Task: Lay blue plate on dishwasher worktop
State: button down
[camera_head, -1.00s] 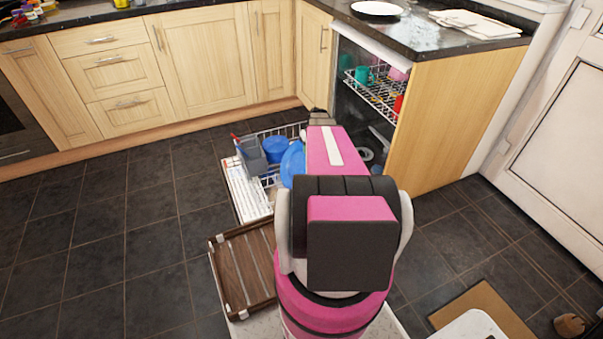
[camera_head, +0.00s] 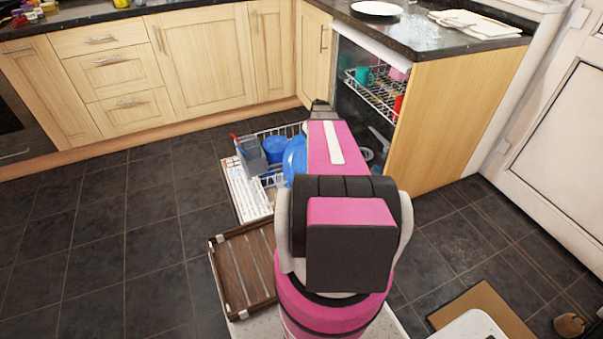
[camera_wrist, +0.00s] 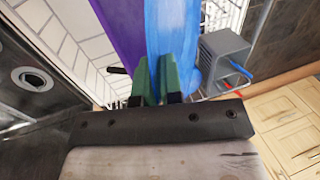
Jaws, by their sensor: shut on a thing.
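A blue plate (camera_head: 293,160) stands on edge at the dishwasher's lower rack, partly hidden by my arm in the head view. In the wrist view, a blue face (camera_wrist: 172,35) and a purple face beside it rise past my green fingertips. I cannot tell whether the purple is a second plate. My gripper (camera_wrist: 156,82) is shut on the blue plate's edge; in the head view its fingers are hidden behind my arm. The dark granite dishwasher worktop (camera_head: 425,38) is up at the right, above the open dishwasher.
A white plate (camera_head: 376,8) and folded cloths (camera_head: 476,24) lie on the worktop, with bare granite between and in front. The pulled-out lower rack holds a grey cutlery basket (camera_head: 251,153) and a blue bowl (camera_head: 274,147). The upper rack (camera_head: 375,92) holds coloured cups.

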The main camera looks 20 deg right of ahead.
jog(key=a+v, duration=0.2)
jog(key=v, duration=1.1)
jog(key=shift+r, duration=0.6)
jog(key=shift+d, duration=0.1)
